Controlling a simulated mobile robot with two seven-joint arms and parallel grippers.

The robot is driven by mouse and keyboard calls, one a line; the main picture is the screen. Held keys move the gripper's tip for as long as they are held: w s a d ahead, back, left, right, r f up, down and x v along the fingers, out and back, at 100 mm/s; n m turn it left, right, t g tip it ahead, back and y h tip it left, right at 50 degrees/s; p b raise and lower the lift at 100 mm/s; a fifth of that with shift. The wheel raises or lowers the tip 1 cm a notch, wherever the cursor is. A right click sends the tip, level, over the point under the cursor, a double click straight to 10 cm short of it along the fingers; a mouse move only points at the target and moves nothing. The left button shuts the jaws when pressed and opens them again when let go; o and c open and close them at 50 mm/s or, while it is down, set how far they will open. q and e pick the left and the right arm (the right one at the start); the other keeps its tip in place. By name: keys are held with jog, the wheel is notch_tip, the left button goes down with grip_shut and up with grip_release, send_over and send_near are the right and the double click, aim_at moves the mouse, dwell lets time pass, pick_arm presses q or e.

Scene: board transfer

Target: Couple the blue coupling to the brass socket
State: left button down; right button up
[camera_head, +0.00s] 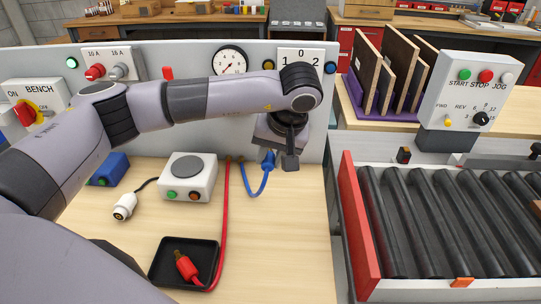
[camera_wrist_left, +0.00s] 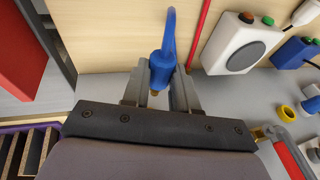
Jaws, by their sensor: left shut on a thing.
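In the left wrist view the coupling (camera_wrist_left: 162,68) sits between the two fingers (camera_wrist_left: 158,88), with a small brass tip showing towards the gripper body. I cannot clearly make out the brass socket in the head view; my arm and gripper cover part of the panel. A brass fitting (camera_wrist_left: 263,134) on a grey pipe shows in the left wrist view, apart from the coupling. My right gripper is not in view.
A red coupling (camera_head: 186,266) lies in a black tray (camera_head: 162,252) with its red hose running up the bench. A white box with a grey disc (camera_head: 188,166), a white plug (camera_head: 124,207) and a blue box (camera_head: 108,169) stand left. A roller conveyor (camera_head: 430,225) is at right.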

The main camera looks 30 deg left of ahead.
pick_arm(q)
jog(key=w, duration=0.1)
jog(key=w+a, duration=0.1)
jog(key=w, duration=0.1)
jog(key=w+a, duration=0.1)
jog(key=w, duration=0.1)
jog(key=shift+a+b, duration=0.2)
jog(key=shift+b, duration=0.15)
jog(key=shift+p, duration=0.5)
dwell(1.3)
jog(key=shift+w+a+r, duration=0.1)
jog(key=shift+w+a, duration=0.25)
jog(key=shift+w, duration=0.35)
jog(key=shift+w+a, duration=0.35)
jog(key=shift+w, duration=0.35)
jog(key=c, duration=0.8)
grip_release()
jog(key=b+v, duration=0.1)
jog(key=v, duration=0.6)
